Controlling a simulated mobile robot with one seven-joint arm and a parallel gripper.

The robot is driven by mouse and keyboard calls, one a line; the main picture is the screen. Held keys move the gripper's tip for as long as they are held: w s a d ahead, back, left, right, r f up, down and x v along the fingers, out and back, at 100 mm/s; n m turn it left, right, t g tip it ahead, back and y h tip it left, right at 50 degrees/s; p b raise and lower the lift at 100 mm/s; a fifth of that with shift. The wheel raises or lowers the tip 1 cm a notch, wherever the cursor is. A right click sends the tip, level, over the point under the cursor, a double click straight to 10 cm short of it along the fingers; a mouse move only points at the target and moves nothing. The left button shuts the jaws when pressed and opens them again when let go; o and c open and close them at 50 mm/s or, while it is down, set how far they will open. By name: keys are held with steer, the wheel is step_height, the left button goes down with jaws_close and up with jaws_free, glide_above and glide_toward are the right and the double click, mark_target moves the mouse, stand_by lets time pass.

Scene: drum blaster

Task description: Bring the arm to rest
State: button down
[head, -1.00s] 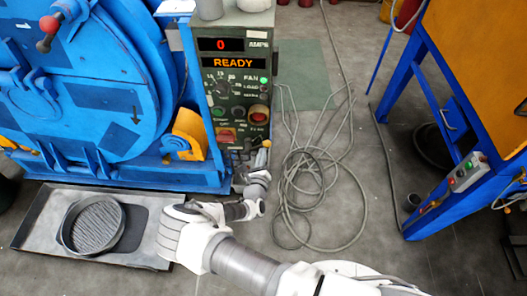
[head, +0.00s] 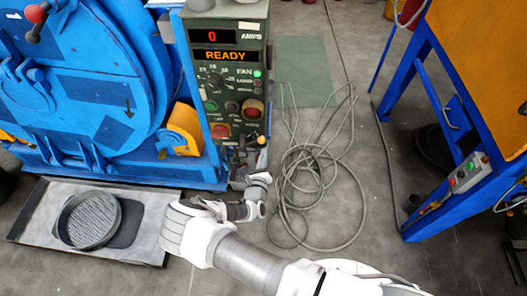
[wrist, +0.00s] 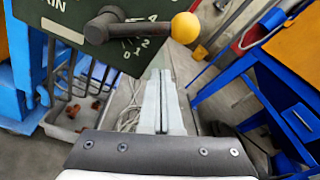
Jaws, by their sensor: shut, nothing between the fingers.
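My gripper (wrist: 163,100) is shut and empty in the wrist view, its two fingers pressed together and pointing away over the floor. In the head view my arm (head: 245,258) reaches in from the bottom, and its wrist end (head: 258,184) is bent up just below the control cabinet (head: 228,85). The fingertips are too small to make out there. A lever with a yellow knob (wrist: 185,27) on a numbered dark panel (wrist: 75,18) lies above and left of the fingers in the wrist view. The fingers appear apart from it.
The blue drum machine (head: 85,90) stands at left, its display reading 0 and READY. A grey tray (head: 30,225) with a round dark pan (head: 88,220) lies before it. Loose cables (head: 318,195) cover the floor right of my wrist. A blue and orange frame (head: 425,90) stands at right.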

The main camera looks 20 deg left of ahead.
steer(key=s+d+r+p, duration=0.1)
steer(key=s, duration=0.8)
steer(key=shift+s+r, duration=0.15)
steer(key=shift+s, duration=0.05)
steer(key=w+d+r+m+g+h+p, duration=0.1)
steer(key=d+r+m+g+h+p, duration=0.2)
steer(key=d+r+m, duration=0.65)
steer(key=w+d+r+m+g+h, duration=0.2)
steer(key=d+r+m+g+h, duration=0.35)
steer(key=r, duration=0.65)
steer(key=w+d+r+m+g+h+p, duration=0.15)
steer(key=d+r+m+h, duration=0.35)
steer(key=r+m, duration=0.5)
steer(key=s+d+r+m+y+p, duration=0.2)
steer(key=s+r+m, duration=0.4)
steer(key=r, duration=0.3)
steer(key=s+d+r+m+y+p, duration=0.2)
steer(key=s+d+r+m+y, duration=0.3)
steer(key=r, duration=0.4)
steer(key=s+d+r+m+y+p, duration=0.1)
steer(key=s+d+r+m+y, duration=0.2)
steer(key=s+r+m, duration=0.4)
step_height(320, 180, up, 2)
steer(key=shift+s+d+r+g+y+p, duration=0.1)
steer(key=shift+s+d+g+y+p, duration=0.3)
steer(key=shift+s, duration=0.35)
